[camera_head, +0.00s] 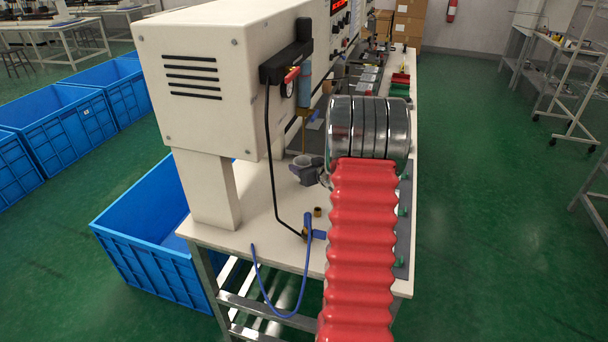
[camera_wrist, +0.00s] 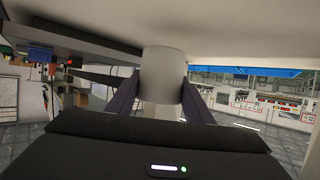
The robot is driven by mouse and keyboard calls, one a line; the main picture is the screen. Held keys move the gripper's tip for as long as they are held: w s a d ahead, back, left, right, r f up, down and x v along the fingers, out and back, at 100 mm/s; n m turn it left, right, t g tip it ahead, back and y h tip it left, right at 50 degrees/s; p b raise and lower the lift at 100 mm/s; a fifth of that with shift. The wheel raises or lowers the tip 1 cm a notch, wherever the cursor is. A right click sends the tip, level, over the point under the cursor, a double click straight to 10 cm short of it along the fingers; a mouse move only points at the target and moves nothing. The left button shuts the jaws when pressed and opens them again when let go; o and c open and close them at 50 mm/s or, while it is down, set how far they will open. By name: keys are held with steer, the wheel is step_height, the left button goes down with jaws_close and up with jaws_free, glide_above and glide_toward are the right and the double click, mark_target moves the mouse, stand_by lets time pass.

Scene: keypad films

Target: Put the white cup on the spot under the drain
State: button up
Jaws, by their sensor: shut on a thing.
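The white cup (camera_wrist: 162,72) is between the two dark fingers of my gripper (camera_wrist: 162,98) in the wrist view. My gripper is shut on the cup's side. A tan vertical piece (camera_head: 303,125) hangs from the machine behind the cup and may be the drain. I cannot make out the spot under it. I cannot tell whether the cup touches the table.
The big cream machine (camera_head: 205,85) stands on the white table (camera_head: 255,215). A black cable, a blue hose (camera_head: 283,313) and small brass fittings are at the near edge. Blue crates (camera_head: 150,245) stand left on the floor. Trays (camera_head: 400,85) lie farther back.

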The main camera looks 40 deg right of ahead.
steer(key=shift+f, duration=1.7)
steer(key=shift+f, duration=0.1)
steer(key=o, duration=1)
steer(key=shift+s+r, duration=0.3)
steer(key=shift+s, duration=0.05)
steer(key=v, duration=1.1)
steer(key=shift+a, duration=0.15)
